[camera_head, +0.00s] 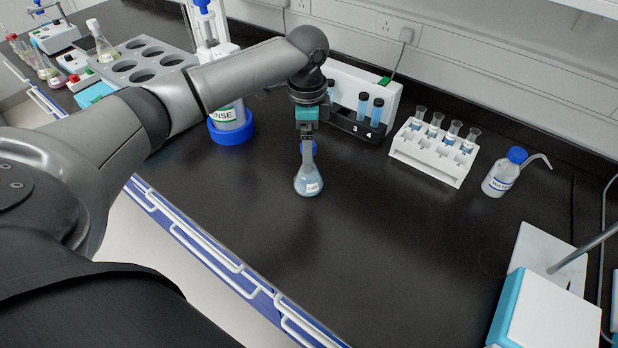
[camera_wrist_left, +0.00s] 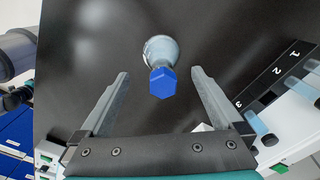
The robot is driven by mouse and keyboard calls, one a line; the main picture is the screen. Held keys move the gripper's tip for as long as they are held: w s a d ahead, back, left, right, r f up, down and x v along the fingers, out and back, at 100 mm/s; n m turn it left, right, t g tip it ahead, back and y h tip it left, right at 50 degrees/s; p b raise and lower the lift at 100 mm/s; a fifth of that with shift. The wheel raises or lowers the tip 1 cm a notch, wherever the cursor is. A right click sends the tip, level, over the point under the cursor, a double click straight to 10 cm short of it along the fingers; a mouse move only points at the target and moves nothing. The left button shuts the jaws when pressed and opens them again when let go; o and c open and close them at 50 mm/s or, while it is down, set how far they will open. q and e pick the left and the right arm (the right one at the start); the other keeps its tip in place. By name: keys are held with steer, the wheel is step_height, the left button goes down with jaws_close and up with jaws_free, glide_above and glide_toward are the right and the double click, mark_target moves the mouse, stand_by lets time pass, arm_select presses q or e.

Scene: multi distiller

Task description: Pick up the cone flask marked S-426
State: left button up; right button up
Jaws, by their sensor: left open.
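A small cone flask (camera_head: 308,182) with a blue cap stands on the black bench near the middle of the head view. A small white label shows on its side, but its marking is too small to read. My left gripper (camera_head: 307,138) is at the flask's neck, pointing down. In the left wrist view the blue cap (camera_wrist_left: 163,83) lies between the two spread fingers of the left gripper (camera_wrist_left: 160,75), with a gap on each side. The flask body (camera_wrist_left: 160,48) shows beyond the cap. My right gripper is out of view.
A black numbered rack (camera_head: 345,123) with blue-filled tubes stands just behind the gripper. A white tube rack (camera_head: 432,155) and a wash bottle (camera_head: 503,172) stand to the right. A blue-based rinse container (camera_head: 231,130) is at the left. The bench in front is clear.

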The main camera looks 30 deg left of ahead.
arm_select(q)
steer(key=f, duration=0.2)
steer(key=f+b, duration=0.1)
steer(key=f, duration=0.3)
steer(key=shift+w+d+f, duration=0.1)
steer(key=shift+w+f, duration=0.15)
steer(key=shift+f, duration=0.05)
steer(key=c, duration=1.6)
